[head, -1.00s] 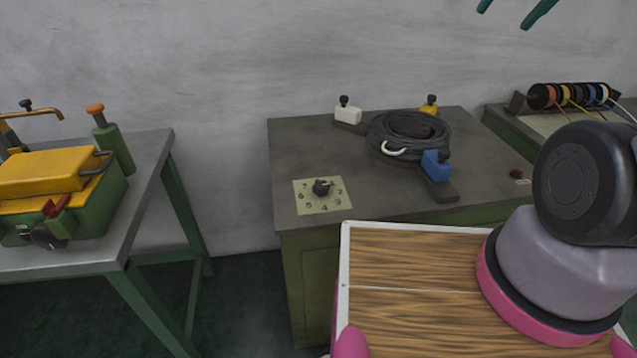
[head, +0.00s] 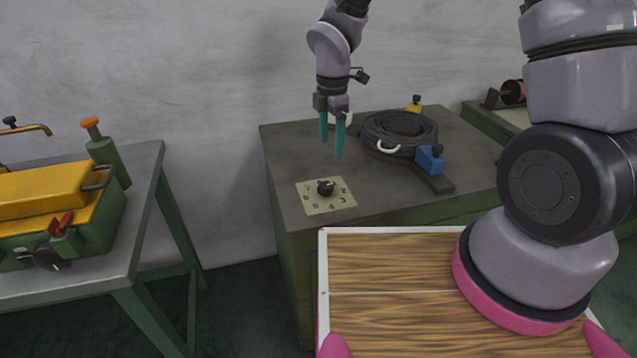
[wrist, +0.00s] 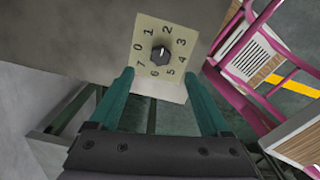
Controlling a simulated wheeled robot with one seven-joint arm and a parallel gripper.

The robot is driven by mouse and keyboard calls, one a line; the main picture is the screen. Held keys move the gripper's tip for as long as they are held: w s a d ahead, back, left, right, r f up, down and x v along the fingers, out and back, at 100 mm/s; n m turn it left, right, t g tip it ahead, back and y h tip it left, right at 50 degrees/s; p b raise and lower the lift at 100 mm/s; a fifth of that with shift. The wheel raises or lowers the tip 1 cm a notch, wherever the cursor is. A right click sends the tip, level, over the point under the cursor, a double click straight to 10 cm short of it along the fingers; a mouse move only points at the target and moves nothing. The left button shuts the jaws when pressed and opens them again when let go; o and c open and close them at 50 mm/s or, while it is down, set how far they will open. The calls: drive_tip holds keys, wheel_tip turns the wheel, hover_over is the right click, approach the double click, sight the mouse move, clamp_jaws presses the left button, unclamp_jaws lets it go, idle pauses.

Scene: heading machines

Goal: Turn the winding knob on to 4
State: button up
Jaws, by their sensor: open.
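The winding knob (head: 326,187) is small and black, on a pale square dial plate (head: 342,205) near the front left corner of the dark bench top. In the wrist view the knob (wrist: 160,56) is ringed by the numbers 0 to 7. Its white mark seems to face the side of 1 and 2; the exact number is hard to tell. My gripper (head: 332,148) has two teal fingers pointing down, above and behind the knob, apart from it. In the wrist view my gripper (wrist: 159,75) is open and empty, with the knob ahead of the gap between the fingertips.
A black coil (head: 400,130) with a white hook lies on the bench behind the dial. A blue block (head: 430,158) sits on a bar at its right. A green and yellow machine (head: 55,200) stands on the left table. The bench top around the dial is clear.

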sight(325, 185)
drive_tip(key=shift+n, duration=0.5)
drive_tip(key=f, duration=0.8)
drive_tip(key=a+f, duration=0.1)
drive_tip(key=f, duration=0.3)
drive_tip(key=shift+s+a+f, duration=0.1)
drive_tip(key=shift+s+f, duration=0.05)
drive_tip(key=shift+s, duration=0.15)
clamp_jaws()
